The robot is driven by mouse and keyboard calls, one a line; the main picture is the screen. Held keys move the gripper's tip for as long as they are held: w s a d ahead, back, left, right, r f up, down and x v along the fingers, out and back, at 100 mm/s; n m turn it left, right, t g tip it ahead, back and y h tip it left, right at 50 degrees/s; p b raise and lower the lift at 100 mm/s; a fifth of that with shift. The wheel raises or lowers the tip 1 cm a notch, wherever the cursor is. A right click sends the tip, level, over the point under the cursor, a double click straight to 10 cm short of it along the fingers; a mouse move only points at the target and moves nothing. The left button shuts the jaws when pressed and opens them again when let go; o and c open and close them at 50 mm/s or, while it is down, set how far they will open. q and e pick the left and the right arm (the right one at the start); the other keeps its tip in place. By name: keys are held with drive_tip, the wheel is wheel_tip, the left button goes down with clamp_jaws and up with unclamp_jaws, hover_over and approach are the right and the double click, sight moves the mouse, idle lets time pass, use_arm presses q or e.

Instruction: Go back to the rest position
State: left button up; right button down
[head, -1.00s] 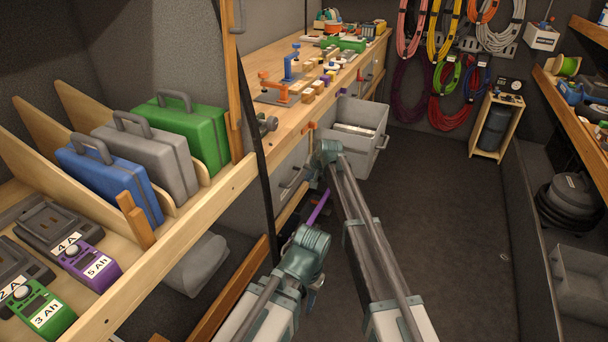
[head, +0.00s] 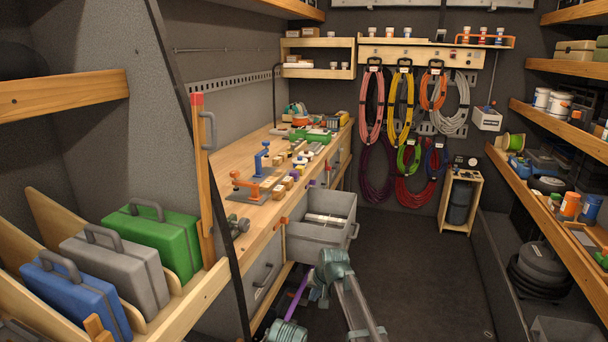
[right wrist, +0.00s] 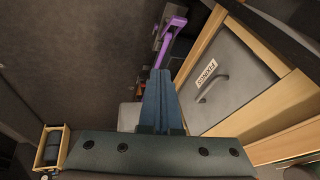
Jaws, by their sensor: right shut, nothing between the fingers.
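My right gripper shows in the right wrist view (right wrist: 158,76), with its dark blue fingers together and nothing between them. Beyond its fingertips is a purple bar with a bracket-like end (right wrist: 168,35); I cannot tell whether they touch. In the head view a purple bar (head: 297,295) shows low in the middle, beside my right arm. My right arm rises from the bottom centre, in front of the bench, and its fingers are hard to make out there. Only a joint of my left arm shows at the bottom edge; its gripper is out of view.
A grey drawer (head: 318,240) stands open below the wooden bench (head: 230,161). Cases in green (head: 155,240), grey and blue stand at left. Coiled cords (head: 371,110) hang on the back wall. A small wooden stand (head: 478,200) is at the back right. The dark floor (head: 425,270) is clear.

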drive_tip(key=s+d+f+n+g+h, duration=0.1)
drive_tip(key=s+d, duration=0.4)
drive_tip(key=s, duration=0.4)
drive_tip(key=s+d+g+h, duration=0.1)
drive_tip(key=s+d, duration=0.4)
drive_tip(key=s, duration=0.4)
drive_tip(key=s+d+f+n+g, duration=0.1)
drive_tip(key=s+d+g, duration=0.1)
drive_tip(key=s+d, duration=0.5)
drive_tip(key=s+a+r+n+p, duration=0.1)
drive_tip(key=s+a+r+p, duration=0.2)
drive_tip(key=a, duration=0.3)
drive_tip(key=s+a+r+n+h+p, duration=0.1)
drive_tip(key=s+a+r+n+p, duration=0.1)
drive_tip(key=s+a+r+p, duration=0.2)
drive_tip(key=a+r+p, duration=0.2)
drive_tip(key=a, duration=0.1)
drive_tip(key=shift+s+a+r+g+h, duration=0.15)
drive_tip(key=shift+a+r+g+h, duration=0.1)
drive_tip(key=shift+r+g+h, duration=0.05)
